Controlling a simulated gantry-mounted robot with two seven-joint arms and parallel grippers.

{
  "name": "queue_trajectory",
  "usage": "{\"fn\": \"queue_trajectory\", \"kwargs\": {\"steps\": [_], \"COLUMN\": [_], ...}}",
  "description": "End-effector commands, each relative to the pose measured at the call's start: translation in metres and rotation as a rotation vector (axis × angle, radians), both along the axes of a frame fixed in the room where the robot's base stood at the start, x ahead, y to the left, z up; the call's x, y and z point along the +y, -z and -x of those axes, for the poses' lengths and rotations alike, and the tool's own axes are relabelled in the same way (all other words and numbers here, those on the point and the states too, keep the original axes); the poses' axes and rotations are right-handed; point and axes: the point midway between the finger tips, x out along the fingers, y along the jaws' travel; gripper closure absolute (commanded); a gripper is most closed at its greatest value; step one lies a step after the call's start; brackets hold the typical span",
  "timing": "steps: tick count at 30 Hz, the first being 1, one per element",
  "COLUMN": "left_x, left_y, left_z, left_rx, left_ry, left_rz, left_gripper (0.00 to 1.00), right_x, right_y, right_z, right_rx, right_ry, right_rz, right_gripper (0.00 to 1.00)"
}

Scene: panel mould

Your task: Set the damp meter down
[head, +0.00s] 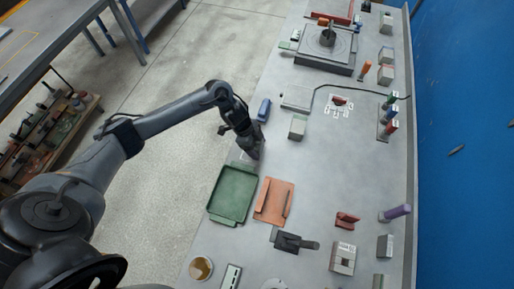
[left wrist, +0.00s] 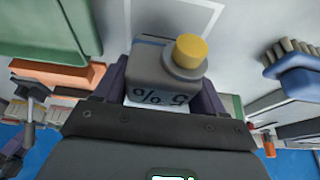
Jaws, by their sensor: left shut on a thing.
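The damp meter (left wrist: 168,75) is a grey box with a yellow knob and dark percent-like marks on its face. In the left wrist view it sits between the two fingers of my left gripper (left wrist: 165,92), which is shut on it. In the head view my left gripper (head: 249,153) points down at the table's left edge, just above the green tray; the meter is mostly hidden there. A white outline (left wrist: 215,12) is marked on the grey table beyond the meter in the wrist view. I cannot tell whether the meter touches the table. My right gripper is not in view.
The green tray (head: 233,193) and an orange board (head: 273,201) lie close to the gripper. A blue brush (head: 263,110) and a grey-green block (head: 297,127) stand beyond it. A trowel (head: 293,242) lies nearer. The table's middle (head: 330,170) is clear.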

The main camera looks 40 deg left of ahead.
Motion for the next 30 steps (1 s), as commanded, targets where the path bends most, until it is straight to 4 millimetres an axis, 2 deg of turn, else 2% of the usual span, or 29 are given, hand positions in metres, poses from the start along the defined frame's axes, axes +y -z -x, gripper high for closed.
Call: {"fn": "queue_trajectory", "kwargs": {"steps": [4, 17, 18, 22, 30], "left_x": [-0.001, -0.001, -0.001, -0.001, -0.001], "left_y": [0.017, 0.022, 0.022, 0.022, 0.022], "left_z": [0.000, 0.000, 0.000, 0.000, 0.000], "left_rx": [0.001, 0.000, 0.000, 0.001, 0.001], "left_ry": [-0.001, 0.000, 0.000, 0.000, 0.000], "left_rz": [0.002, 0.001, 0.000, 0.000, 0.000], "left_gripper": [0.75, 0.75, 0.25, 0.05, 0.04], "right_x": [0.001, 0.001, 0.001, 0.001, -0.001], "right_y": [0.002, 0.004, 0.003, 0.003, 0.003], "right_z": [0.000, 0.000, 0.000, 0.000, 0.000], "right_rx": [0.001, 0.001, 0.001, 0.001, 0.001], "right_ry": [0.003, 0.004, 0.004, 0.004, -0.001], "right_rz": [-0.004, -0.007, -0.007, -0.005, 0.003], "right_gripper": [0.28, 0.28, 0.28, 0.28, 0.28]}}
